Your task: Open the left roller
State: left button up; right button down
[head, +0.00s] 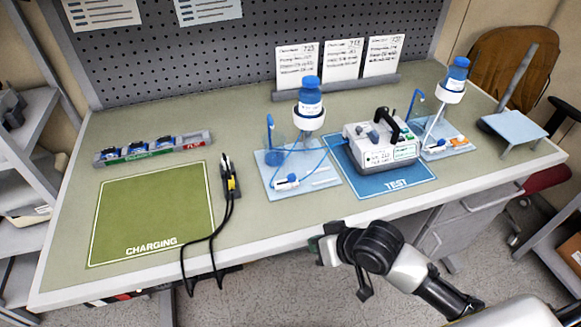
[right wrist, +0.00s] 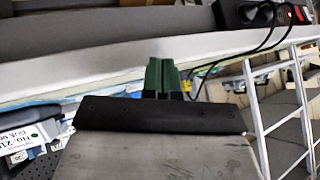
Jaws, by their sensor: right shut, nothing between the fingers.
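The left roller (head: 287,182) is a small white and blue piece on the front of the left light-blue plate (head: 323,182). Its exact setting is too small to tell. A blue-capped bottle (head: 310,97) stands above that plate in a white holder, with blue tubing around it. My right gripper (head: 314,246) is off the table's front edge, in front of and apart from the left plate. Its green fingers show shut and empty in the right wrist view (right wrist: 161,76). My left gripper is not in view.
The pump (head: 382,142) stands on the blue TEST mat (head: 372,188). A second bottle stand (head: 447,143) is to its right. The green CHARGING mat (head: 150,212) is clear. Black cables (head: 215,240) hang over the front edge. A tray (head: 153,148) lies behind the green mat.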

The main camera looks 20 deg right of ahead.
aim_at(292, 178)
jog(key=w+d+r, duration=0.1)
jog(key=w+r, duration=0.1)
jog(key=w+d+r+m+y, duration=0.1)
jog(key=w+d+r, duration=0.1)
jog(key=w+d+r+m+t, duration=0.1)
jog(key=w+r, duration=0.1)
jog(key=shift+w+d+y, duration=0.3)
jog(key=shift+w, duration=0.1)
jog(key=w+d+r+m+t, duration=0.1)
jog(key=w+d+r+m, duration=0.2)
jog(key=w+d+r, duration=0.1)
jog(key=shift+d+r+m, duration=0.3)
jog(key=shift+d+r, duration=0.45)
jog(key=shift+r, duration=0.2)
jog(key=p+x, duration=0.1)
jog(key=x, duration=0.8)
jog(key=shift+w+a+r+p, duration=0.1)
jog(key=shift+w+a+p, duration=0.15)
jog(key=shift+p, duration=0.15)
jog(key=a+f, duration=0.1)
jog(key=a+f+p, duration=0.1)
jog(key=shift+w+a+f, duration=0.15)
jog(key=shift+a+f, duration=0.4)
jog(key=shift+f, duration=0.15)
